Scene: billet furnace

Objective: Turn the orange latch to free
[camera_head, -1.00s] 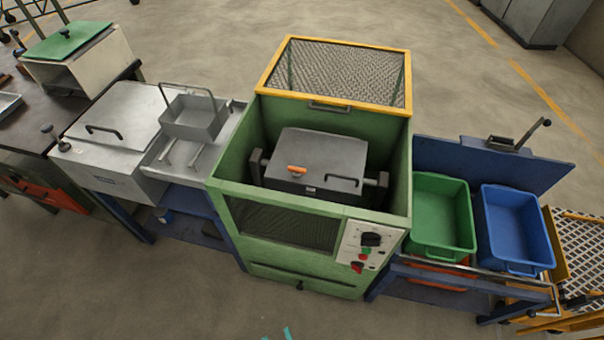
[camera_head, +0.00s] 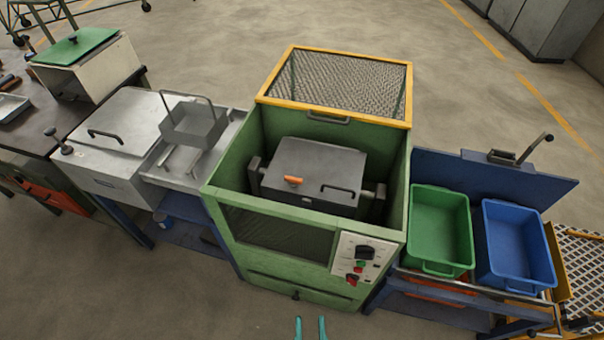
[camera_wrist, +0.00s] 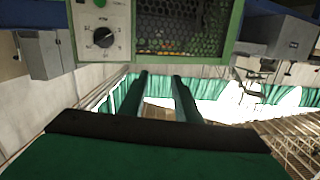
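The orange latch (camera_head: 293,180) lies on top of a dark grey lidded box (camera_head: 322,163), left of the lid's black handle. The box sits inside the green furnace cabinet (camera_head: 222,165), whose yellow-framed mesh cover (camera_head: 335,80) stands raised at the back. My gripper (camera_head: 310,328) shows as two teal fingertips at the bottom edge of the head view, in front of the cabinet and well away from the latch. In the wrist view my gripper (camera_wrist: 158,80) has its two fingers apart with nothing between them. The latch is not visible in the wrist view.
A control panel (camera_head: 357,258) with a black knob is on the cabinet's front right. Green (camera_head: 440,262) and blue (camera_head: 515,275) bins stand to the right. A grey lidded unit (camera_head: 110,135) and a wire-handled tray (camera_head: 193,125) stand to the left. Floor in front is clear.

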